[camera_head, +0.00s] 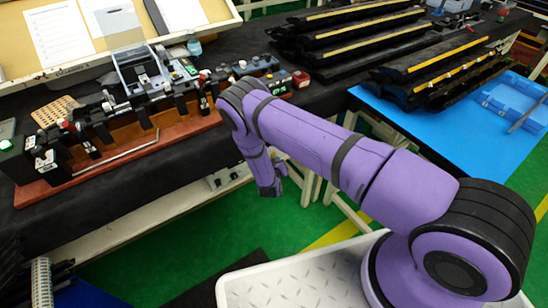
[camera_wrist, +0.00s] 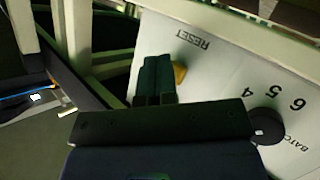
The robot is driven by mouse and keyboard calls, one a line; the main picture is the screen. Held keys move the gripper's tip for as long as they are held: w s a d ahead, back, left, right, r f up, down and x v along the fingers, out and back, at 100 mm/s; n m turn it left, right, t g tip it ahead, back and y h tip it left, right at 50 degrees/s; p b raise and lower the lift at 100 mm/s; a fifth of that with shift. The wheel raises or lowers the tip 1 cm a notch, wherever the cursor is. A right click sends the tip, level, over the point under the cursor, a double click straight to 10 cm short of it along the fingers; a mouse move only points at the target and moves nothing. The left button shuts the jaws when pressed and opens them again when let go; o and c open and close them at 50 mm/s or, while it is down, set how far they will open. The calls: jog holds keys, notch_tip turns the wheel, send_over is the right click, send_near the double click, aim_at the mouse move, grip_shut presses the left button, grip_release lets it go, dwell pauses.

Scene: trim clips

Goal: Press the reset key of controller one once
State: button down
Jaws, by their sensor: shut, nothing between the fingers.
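A white controller panel (camera_wrist: 225,75) fills the right of the wrist view, with the printed word RESET, the numbers 6, 5 and 4, and a partly cut word starting BATC. A yellow key (camera_wrist: 180,73) sits below the RESET print, partly hidden by my fingers. My gripper (camera_wrist: 156,60) is shut and empty, its fingertips just left of the yellow key; I cannot tell whether they touch it. In the head view my gripper (camera_head: 270,188) hangs in front of the table's front edge. No controller number is readable.
A black knob (camera_wrist: 265,126) stands on the panel at the right. In the head view, a dark table (camera_head: 190,150) carries a red-brown fixture (camera_head: 110,168) with clips, and black trim strips (camera_head: 345,40). A blue mat (camera_head: 480,140) lies at right. Green floor is open below.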

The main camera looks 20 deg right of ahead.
jog(key=shift+s+d, duration=0.2)
jog(key=shift+s, duration=0.4)
jog(key=shift+s+d, duration=0.25)
jog(key=shift+s, duration=0.55)
jog(key=shift+s+d, duration=0.25)
jog(key=shift+s, duration=0.5)
jog(key=shift+s+d, duration=0.25)
jog(key=shift+s, duration=0.55)
